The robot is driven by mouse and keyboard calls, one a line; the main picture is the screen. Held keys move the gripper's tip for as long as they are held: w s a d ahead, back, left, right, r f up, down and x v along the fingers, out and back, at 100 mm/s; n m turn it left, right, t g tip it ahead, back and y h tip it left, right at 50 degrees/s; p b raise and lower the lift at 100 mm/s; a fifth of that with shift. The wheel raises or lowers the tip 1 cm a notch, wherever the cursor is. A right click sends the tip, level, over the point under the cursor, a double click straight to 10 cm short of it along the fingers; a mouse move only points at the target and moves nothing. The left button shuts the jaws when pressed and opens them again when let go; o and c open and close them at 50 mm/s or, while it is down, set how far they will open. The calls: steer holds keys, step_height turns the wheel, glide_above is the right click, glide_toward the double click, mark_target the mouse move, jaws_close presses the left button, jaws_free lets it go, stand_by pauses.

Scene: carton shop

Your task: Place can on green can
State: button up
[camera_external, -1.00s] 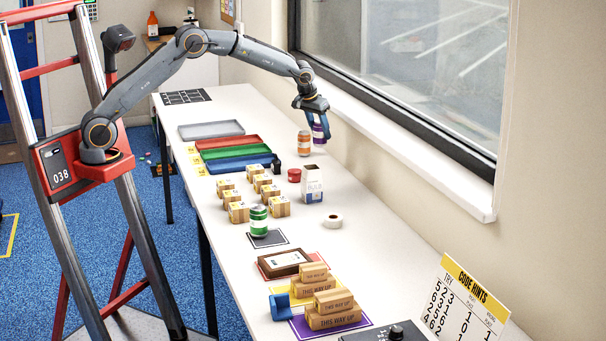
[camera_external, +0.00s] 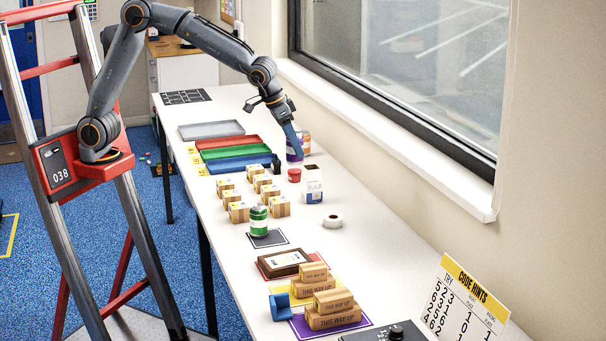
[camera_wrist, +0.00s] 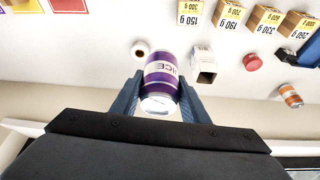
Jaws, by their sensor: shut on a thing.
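A purple can with a white "JUICE" band (camera_wrist: 161,78) is between the two fingers of my gripper (camera_wrist: 158,97), which is shut on it. In the external view my gripper (camera_external: 293,144) partly hides the purple can (camera_external: 291,155) near the far part of the table. The purple can looks much larger than the table items in the wrist view, so it seems held above the table. The green can (camera_external: 258,222) stands upright on a dark mat (camera_external: 269,239), nearer the external camera.
An orange can (camera_external: 306,144) stands behind my gripper. Coloured trays (camera_external: 236,152) are at left.

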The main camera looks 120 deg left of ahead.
steer(key=s+d+r+m, duration=0.1)
steer(key=s+d, duration=0.1)
steer(key=d, duration=0.5)
steer(key=s+d+r+m, duration=0.1)
steer(key=s+d, duration=0.1)
steer(key=d, duration=0.5)
steer(key=p, duration=0.1)
glide_above(258, 206)
step_height(258, 206, down, 6)
steer(key=shift+m+t+h, duration=0.3)
steer(key=shift+h, duration=0.1)
steer(key=shift+f+p, duration=0.45)
steer(key=shift+f, duration=1.8)
steer(key=shift+f, duration=0.2)
steer(key=o, duration=1)
steer(key=shift+r, duration=0.15)
